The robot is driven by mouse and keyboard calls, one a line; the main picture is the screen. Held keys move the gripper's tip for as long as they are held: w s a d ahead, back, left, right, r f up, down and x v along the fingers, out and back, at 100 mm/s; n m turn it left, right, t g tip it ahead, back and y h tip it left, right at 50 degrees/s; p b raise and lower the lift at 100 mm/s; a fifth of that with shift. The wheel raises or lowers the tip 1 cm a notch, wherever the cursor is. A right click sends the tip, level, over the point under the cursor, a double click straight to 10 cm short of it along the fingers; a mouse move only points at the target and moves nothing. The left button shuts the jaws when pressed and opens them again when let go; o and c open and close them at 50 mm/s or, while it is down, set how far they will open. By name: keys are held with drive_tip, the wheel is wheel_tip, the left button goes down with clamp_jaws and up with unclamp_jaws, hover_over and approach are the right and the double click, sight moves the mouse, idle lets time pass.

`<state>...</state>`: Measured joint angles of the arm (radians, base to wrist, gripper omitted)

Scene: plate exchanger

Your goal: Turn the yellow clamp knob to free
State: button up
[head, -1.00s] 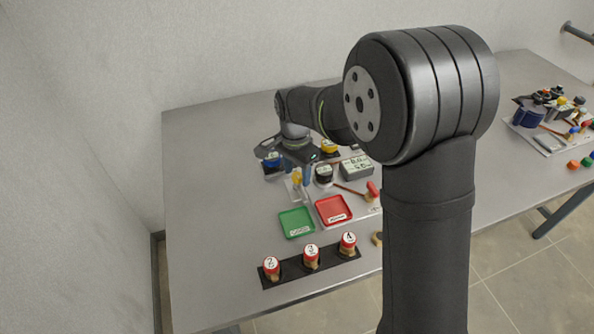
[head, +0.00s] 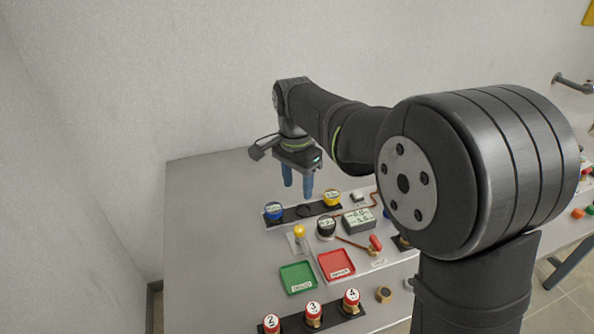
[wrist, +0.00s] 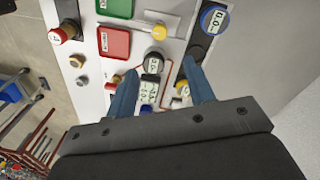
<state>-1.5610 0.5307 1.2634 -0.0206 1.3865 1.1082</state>
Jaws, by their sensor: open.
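The yellow clamp knob (head: 299,231) stands upright on a small pale mount, behind the green tray. It also shows in the wrist view (wrist: 159,32), near the top. My gripper (head: 298,190) points down with its two blue fingers apart and nothing between them. It hangs above and behind the knob, clear of it. In the wrist view my gripper (wrist: 160,67) has its fingers on either side of the black round gauge, with the knob beyond the fingertips. I cannot tell the knob's turn position.
Near the knob are a blue gauge (head: 274,210), a yellow-rimmed gauge (head: 331,198), a black gauge (head: 326,226) and a display box (head: 358,220). The green tray (head: 283,283), red tray (head: 336,278) and numbered red-topped pieces (head: 313,309) lie in front. The table's left side is clear.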

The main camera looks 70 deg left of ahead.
sight(299, 228)
drive_tip(key=shift+r, duration=1.65)
drive_tip(key=f, duration=1.7)
drive_tip(key=shift+w+d+f, duration=0.1)
drive_tip(key=shift+d+f, duration=0.15)
drive_tip(key=shift+d, duration=0.05)
